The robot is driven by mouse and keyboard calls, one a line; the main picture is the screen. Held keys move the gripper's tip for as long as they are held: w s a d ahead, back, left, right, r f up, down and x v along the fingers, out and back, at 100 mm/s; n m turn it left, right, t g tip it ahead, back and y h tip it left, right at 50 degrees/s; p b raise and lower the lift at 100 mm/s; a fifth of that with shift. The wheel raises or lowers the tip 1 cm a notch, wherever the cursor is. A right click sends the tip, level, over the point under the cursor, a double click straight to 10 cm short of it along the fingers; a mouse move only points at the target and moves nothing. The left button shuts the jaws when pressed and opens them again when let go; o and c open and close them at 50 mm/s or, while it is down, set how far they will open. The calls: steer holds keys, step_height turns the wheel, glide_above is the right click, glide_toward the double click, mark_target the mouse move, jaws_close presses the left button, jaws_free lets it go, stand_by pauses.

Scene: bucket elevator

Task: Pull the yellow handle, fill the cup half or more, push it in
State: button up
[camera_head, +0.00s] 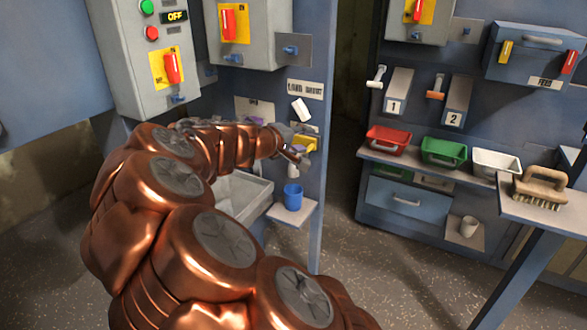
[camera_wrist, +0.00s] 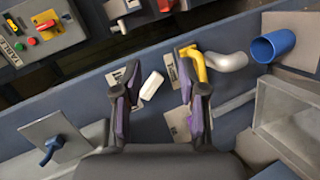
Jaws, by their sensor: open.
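The yellow handle (camera_head: 308,143) sits on the blue panel, partly hidden by my gripper. In the wrist view the yellow handle (camera_wrist: 200,66) is at the tip of the right-hand finger, beside a grey spout (camera_wrist: 226,62); I cannot tell whether they touch. My gripper (camera_wrist: 160,62) is open, with its two purple-padded fingers apart and nothing clearly held. The blue cup (camera_head: 293,197) stands upright on a small ledge (camera_head: 300,216) below the handle. It also shows in the wrist view (camera_wrist: 272,45), with its inside hard to make out.
A white block (camera_head: 300,109) on the panel shows between my fingers in the wrist view (camera_wrist: 152,85). A grey trough (camera_head: 245,195) is left of the cup. A control box (camera_head: 150,60) reads OFF. Bins and a brush (camera_head: 541,188) stand at the right.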

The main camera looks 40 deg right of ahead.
steer(key=w+d+f+n+t+h+b, duration=0.1)
steer(key=w+f+n+t+b, duration=0.1)
steer(key=w+f, duration=0.3)
steer(key=w+d+f+n+t+b, duration=0.1)
steer(key=w+f+n+b, duration=0.2)
steer(key=w+f, duration=0.2)
steer(key=shift+r+x, duration=0.2)
steer(key=shift+x, duration=3.7)
steer(key=shift+w, duration=0.1)
steer(key=shift+c, duration=0.2)
jaws_close()
